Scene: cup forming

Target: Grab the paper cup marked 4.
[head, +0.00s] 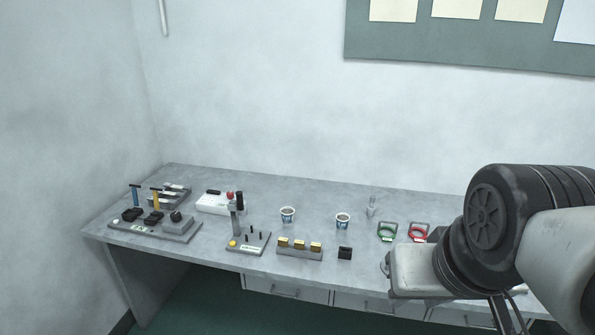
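Two small paper cups stand upright on the grey table: a left cup (288,214) near the middle and a right cup (343,220) a little to its right. Both are white with dark blue marks on the side. The marks are too small to read, so I cannot tell which cup carries the 4. My arm fills the right of the head view, in front of the table's right end. My gripper (507,317) shows only in part at the bottom edge, well to the right of both cups. Its fingers are not clear, and I see no cup at it.
In front of the cups are a grey block with yellow pieces (300,248) and a small black block (345,253). Green (387,233) and red (418,233) ring holders are to the right. A clear item (371,206) stands behind.

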